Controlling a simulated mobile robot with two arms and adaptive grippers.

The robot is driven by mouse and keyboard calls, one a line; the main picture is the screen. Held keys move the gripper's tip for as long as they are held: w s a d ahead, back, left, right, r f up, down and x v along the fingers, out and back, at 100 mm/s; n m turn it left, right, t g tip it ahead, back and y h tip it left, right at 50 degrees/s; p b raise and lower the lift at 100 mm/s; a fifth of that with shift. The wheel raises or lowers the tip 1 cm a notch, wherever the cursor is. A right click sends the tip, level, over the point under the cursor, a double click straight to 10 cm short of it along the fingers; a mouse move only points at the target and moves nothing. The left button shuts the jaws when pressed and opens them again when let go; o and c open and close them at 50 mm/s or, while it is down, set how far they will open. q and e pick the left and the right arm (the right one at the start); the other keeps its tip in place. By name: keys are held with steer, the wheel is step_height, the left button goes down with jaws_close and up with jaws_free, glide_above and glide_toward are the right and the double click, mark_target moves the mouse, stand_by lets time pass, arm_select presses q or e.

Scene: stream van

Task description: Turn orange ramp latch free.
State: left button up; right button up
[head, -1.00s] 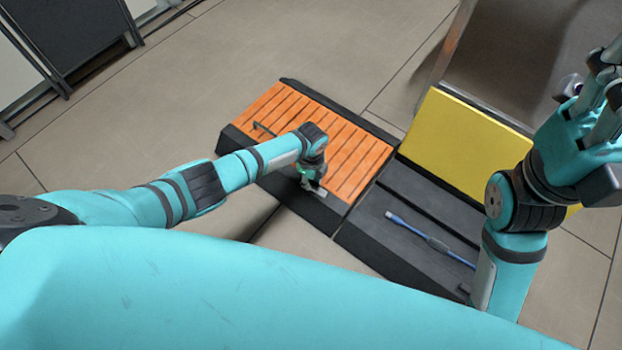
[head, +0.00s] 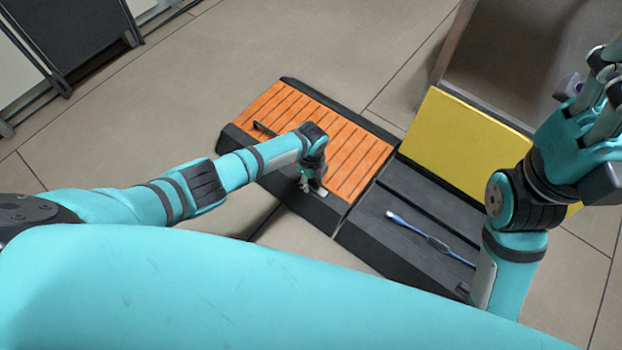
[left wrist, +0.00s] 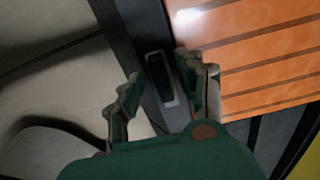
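The orange ramp (head: 345,155), with an orange slatted top and a black border, lies on the floor in the middle of the head view. A dark latch (left wrist: 161,75) on a light metal plate sits on its black border in the left wrist view. My left gripper (left wrist: 157,66) is open, its fingertips apart on either side of the latch; I cannot tell whether they touch it. In the head view my left gripper (head: 311,186) is over the ramp's near edge and mostly hides the latch. My right gripper (head: 592,78) is raised at the right edge, its opening unclear.
A black ramp section (head: 410,210) adjoins on the right, with a blue bar (head: 428,238) on it. A yellow panel (head: 465,135) stands behind it. A black handle (head: 265,129) is on the orange slats.

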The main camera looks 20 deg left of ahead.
arm_select(q)
step_height(320, 180, up, 12)
stand_by(0.6)
stand_by(0.4)
